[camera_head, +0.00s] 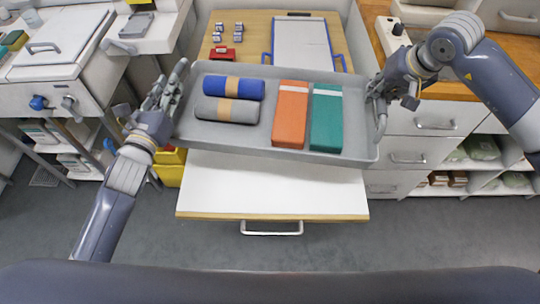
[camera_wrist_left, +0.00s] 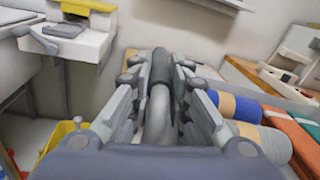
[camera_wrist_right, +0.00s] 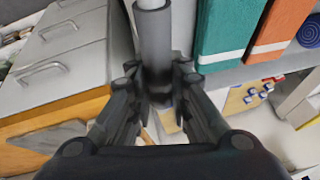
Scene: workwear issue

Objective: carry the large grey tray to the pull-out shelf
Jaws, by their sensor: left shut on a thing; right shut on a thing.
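The large grey tray (camera_head: 262,142) is held up between my two grippers, above the back part of the pull-out shelf (camera_head: 270,190). It carries a blue roll (camera_head: 228,87), a grey roll (camera_head: 222,110), an orange folded bundle (camera_head: 291,115) and a green folded bundle (camera_head: 326,120). My left gripper (camera_head: 172,88) is shut on the tray's left handle, seen in the left wrist view (camera_wrist_left: 158,110). My right gripper (camera_head: 380,88) is shut on the right handle, seen in the right wrist view (camera_wrist_right: 155,60). The shelf is white with a wooden front edge and its rear is hidden by the tray.
Behind the tray is a wooden worktop (camera_head: 258,30) with a blue-handled white board (camera_head: 302,45), a red block (camera_head: 222,54) and several small grey blocks. A white machine (camera_head: 60,65) stands left, a yellow bin (camera_head: 170,168) below. Drawers (camera_head: 425,122) stand right.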

